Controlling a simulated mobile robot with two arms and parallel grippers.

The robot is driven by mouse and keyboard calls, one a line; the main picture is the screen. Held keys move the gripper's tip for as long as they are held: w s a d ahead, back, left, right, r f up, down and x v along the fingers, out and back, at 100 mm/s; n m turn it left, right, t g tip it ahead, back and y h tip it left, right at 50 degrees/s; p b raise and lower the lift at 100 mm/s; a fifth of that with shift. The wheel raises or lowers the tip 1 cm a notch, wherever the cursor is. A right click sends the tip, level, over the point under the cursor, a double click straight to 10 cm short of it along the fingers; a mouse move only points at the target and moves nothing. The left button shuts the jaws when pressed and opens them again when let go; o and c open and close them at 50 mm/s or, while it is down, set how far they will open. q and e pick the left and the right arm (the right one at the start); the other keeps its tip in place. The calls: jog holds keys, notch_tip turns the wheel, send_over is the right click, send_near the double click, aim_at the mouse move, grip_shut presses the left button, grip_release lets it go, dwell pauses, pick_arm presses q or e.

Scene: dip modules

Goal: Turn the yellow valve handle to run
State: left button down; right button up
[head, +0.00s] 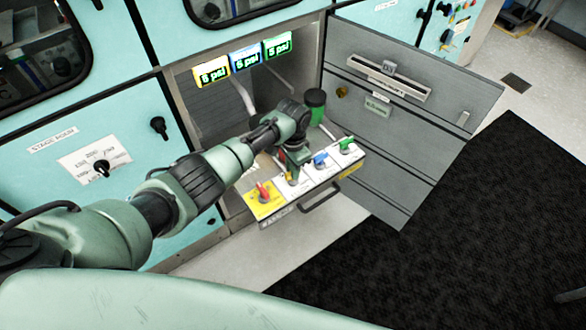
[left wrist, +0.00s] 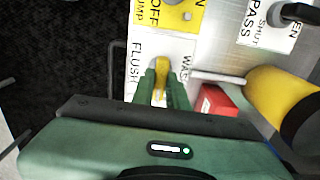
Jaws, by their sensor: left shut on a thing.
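The yellow valve handle (left wrist: 161,66) sits on a white label with "FLUSH" on one side and letters starting "WAS" on the other. It also shows small in the head view (head: 292,180), on the front part of a pulled-out panel (head: 309,194). My left gripper (left wrist: 161,84) is shut on the yellow handle, with one green finger on each side of it. In the head view my left gripper (head: 291,168) comes down onto the panel from above. The lower part of the handle is hidden between the fingers. My right gripper is not in view.
A red handle (head: 263,190) on a yellow label, a blue handle (head: 320,158) and a green handle (head: 346,144) share the panel. An open grey door (head: 400,130) flanks the right. Three lit psi displays (head: 246,59) hang above.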

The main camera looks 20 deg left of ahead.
pick_arm(q)
jog(key=c, duration=1.4)
grip_release()
notch_tip(320, 180, up, 8)
jog(key=shift+f, duration=0.1)
